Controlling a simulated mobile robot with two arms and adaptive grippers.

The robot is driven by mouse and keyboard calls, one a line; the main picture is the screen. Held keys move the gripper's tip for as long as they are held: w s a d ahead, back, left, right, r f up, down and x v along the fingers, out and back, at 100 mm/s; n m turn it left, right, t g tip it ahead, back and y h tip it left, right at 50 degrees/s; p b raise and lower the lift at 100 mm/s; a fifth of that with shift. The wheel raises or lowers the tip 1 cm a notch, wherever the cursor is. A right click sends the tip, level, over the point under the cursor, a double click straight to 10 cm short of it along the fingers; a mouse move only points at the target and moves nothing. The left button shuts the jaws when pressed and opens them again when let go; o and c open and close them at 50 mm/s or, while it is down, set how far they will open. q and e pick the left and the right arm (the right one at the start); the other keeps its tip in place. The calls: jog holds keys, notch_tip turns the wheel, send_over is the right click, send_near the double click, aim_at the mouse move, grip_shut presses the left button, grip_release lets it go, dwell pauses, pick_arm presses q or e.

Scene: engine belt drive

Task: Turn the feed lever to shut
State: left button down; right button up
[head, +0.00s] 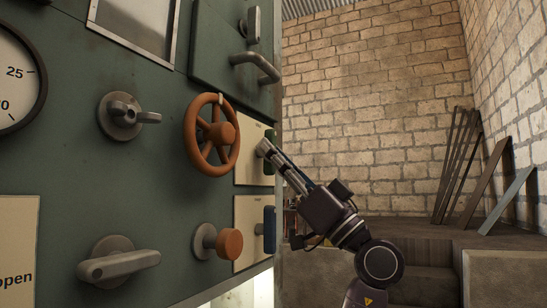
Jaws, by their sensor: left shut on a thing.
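A tall green machine panel (165,185) fills the left of the head view. My left gripper (264,150) is at the panel's right edge, shut on a green handle (270,137) in front of a cream plate (247,165). The fingers hide part of this handle. A blue handle (270,230) stands in front of a lower cream plate (245,215). A grey lever (125,266) points right at the lower left, near a plate reading "open" (15,245). I cannot tell from the picture which of these is the feed lever. My right gripper is out of view.
An orange handwheel (222,133) sits just left of my left gripper. An orange knob (230,244) sticks out below it. A grey knob (122,115), a bar handle (257,65) and a gauge (15,80) are also on the panel. Planks (457,165) lean against the brick wall.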

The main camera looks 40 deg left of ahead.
pick_arm(q)
jog(key=shift+n+g+h, duration=0.3)
jog(key=shift+n+g, duration=0.8)
jog(key=shift+n, duration=0.1)
jog(key=c, duration=1.9)
grip_release()
jog(key=v, duration=1.2)
jog(key=shift+f, duration=0.1)
